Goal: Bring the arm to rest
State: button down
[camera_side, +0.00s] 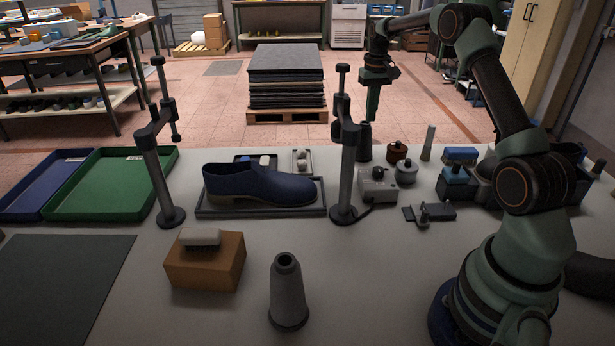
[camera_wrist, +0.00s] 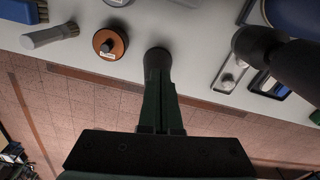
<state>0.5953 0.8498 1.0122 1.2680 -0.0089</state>
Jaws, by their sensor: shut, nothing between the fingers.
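My gripper (camera_side: 373,103) hangs with its fingers pointing down, above the far edge of the table, a little right of the right-hand post. It is shut and empty. In the wrist view my gripper (camera_wrist: 160,95) shows as two dark green fingers pressed together. Behind its tips stands a dark cone-shaped piece (camera_side: 364,141), which also shows in the wrist view (camera_wrist: 157,58); I cannot tell the exact gap between them. The blue shoe (camera_side: 262,186) lies on a dark tray to the left, apart from my gripper.
Two dark posts (camera_side: 155,170) (camera_side: 347,172) stand beside the shoe. Small jars, a brush (camera_side: 428,143) and a blue box (camera_side: 457,182) crowd the right. Green (camera_side: 112,186) and blue trays lie left.

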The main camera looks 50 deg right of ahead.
jog(key=a+r+n+t+h, duration=0.1)
jog(key=a+r+n+t, duration=0.25)
jog(key=r, duration=0.65)
jog(key=a+r+n+t+h, duration=0.1)
jog(key=a+r+n+t, duration=0.15)
jog(key=a+r, duration=0.45)
jog(key=s+a+f+y, duration=0.1)
jog(key=s+a+f, duration=0.2)
jog(key=s+a, duration=0.5)
jog(key=s+a+f+y, duration=0.1)
jog(key=s+a+f, duration=0.2)
jog(key=s+a, duration=0.6)
jog(key=a, duration=0.3)
jog(key=shift+n+g, duration=0.3)
jog(key=shift+n, duration=0.1)
